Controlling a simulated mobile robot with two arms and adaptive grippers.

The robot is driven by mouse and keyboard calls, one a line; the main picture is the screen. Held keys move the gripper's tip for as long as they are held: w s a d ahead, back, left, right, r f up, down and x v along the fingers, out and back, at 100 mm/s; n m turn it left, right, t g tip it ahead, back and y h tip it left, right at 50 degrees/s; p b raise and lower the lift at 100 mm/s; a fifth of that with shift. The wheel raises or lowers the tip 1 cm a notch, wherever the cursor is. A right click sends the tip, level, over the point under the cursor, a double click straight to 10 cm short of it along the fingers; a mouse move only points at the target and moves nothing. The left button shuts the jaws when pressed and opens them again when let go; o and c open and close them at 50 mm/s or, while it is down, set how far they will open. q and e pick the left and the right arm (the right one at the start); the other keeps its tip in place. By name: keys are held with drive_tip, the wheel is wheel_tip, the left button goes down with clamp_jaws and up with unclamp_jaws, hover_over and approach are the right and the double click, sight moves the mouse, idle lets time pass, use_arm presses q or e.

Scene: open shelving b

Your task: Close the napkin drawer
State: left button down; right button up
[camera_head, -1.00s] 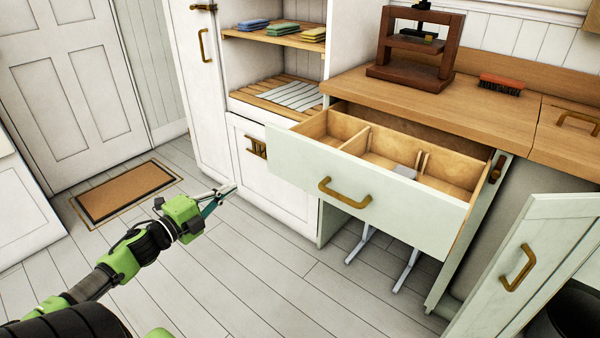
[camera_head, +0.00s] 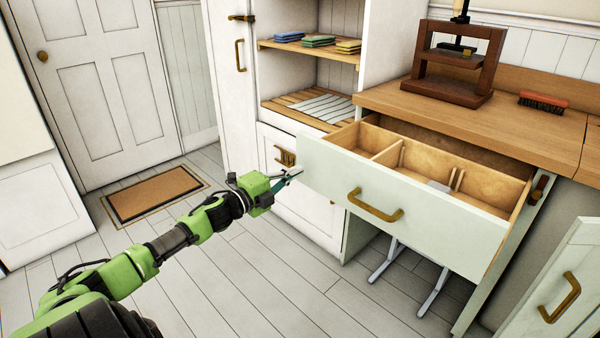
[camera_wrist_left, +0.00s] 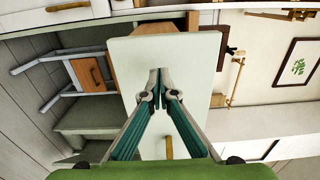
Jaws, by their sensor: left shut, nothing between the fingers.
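The open drawer (camera_head: 400,205) has a pale green front and a brass handle (camera_head: 375,205). It is pulled out from under the wooden counter, with light wood dividers inside. My left gripper (camera_head: 299,173) is shut and empty beside the left end of the drawer front. In the left wrist view, the drawer front (camera_wrist_left: 195,65) fills the middle, and the shut fingertips (camera_wrist_left: 159,72) point at it. I cannot tell whether they touch it. My right gripper is not in view.
Folded cloths (camera_head: 319,41) lie on an open shelf left of the drawer. A wooden press (camera_head: 452,65) and a brush (camera_head: 543,102) stand on the counter (camera_head: 420,112). An open cabinet door (camera_head: 565,285) juts out at lower right. A doormat (camera_head: 155,194) lies on the clear floor.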

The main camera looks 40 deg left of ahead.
use_arm(q)
drive_tip(key=shift+w+d, duration=0.1)
drive_tip(key=shift+w, duration=1)
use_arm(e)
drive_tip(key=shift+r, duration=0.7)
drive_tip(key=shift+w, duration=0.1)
